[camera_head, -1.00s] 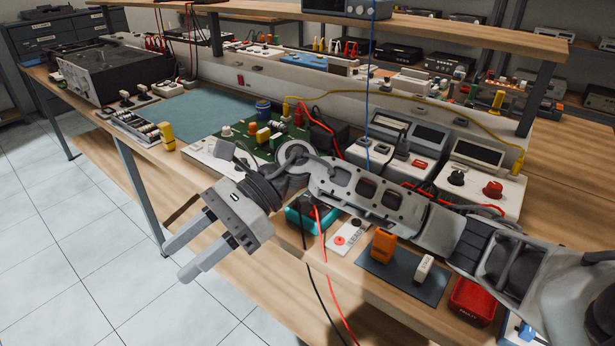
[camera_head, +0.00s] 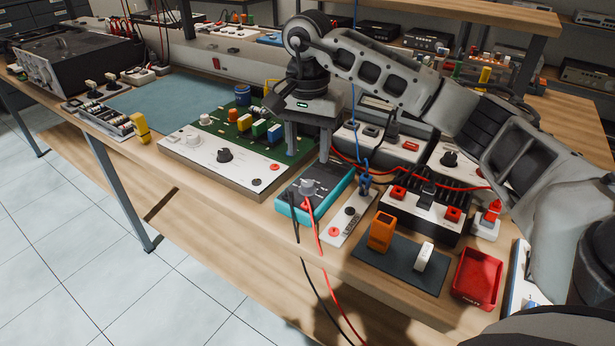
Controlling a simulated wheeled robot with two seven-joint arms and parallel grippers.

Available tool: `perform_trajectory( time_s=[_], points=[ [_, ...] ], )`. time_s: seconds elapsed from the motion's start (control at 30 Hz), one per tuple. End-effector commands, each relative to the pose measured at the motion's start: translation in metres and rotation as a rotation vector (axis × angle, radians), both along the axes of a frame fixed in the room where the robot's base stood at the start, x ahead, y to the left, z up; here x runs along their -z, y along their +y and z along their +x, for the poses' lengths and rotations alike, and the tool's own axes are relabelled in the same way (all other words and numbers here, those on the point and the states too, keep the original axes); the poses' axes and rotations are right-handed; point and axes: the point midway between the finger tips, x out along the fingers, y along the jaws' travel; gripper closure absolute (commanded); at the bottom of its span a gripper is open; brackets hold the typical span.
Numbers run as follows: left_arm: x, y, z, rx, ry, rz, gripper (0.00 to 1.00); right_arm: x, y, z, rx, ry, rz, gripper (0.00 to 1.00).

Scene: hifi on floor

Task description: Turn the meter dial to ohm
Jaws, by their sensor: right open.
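The meter (camera_head: 338,193) is a teal-cased unit with a dark face, lying on the bench near its front edge. Its dial is a grey round knob (camera_head: 307,187) on that face; the markings are too small to read. A black and a red lead run from its near end over the bench edge. My right gripper (camera_head: 308,156) is open and points down, its two fingers apart. In the head view the fingertips show just above the dial, with nothing between them; I cannot tell the exact height gap. My left gripper is out of view.
A green circuit board with a white control panel (camera_head: 212,156) lies left of the meter. On the right are a white strip with a red knob (camera_head: 334,231), an orange block (camera_head: 382,230) on a dark mat and a red tray (camera_head: 478,277). A black finned unit stands behind them.

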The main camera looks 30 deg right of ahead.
Motion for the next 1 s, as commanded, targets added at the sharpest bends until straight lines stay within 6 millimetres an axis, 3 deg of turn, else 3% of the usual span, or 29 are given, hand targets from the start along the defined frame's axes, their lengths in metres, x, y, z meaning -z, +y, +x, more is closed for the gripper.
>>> perform_trajectory(
  time_s=[0.1, 0.33, 0.5, 0.8, 0.97, 1.0],
  points=[
    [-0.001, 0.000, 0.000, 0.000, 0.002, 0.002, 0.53, 0.027, 0.000, -0.001, 0.000, 0.004, 0.000, 0.54],
    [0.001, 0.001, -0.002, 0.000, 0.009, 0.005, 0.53, 0.064, 0.000, 0.000, 0.000, 0.002, 0.001, 0.54],
    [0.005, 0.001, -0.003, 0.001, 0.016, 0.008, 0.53, 0.076, 0.000, 0.000, -0.001, 0.001, 0.001, 0.54],
    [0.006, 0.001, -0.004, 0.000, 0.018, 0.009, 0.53, 0.078, 0.001, 0.000, 0.000, -0.001, 0.002, 0.54],
    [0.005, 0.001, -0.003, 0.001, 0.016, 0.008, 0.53, 0.078, 0.001, 0.000, 0.000, -0.001, 0.002, 0.96],
    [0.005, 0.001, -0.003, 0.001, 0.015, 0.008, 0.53, 0.078, 0.001, 0.000, 0.000, -0.001, 0.002, 0.99]
  ],
)
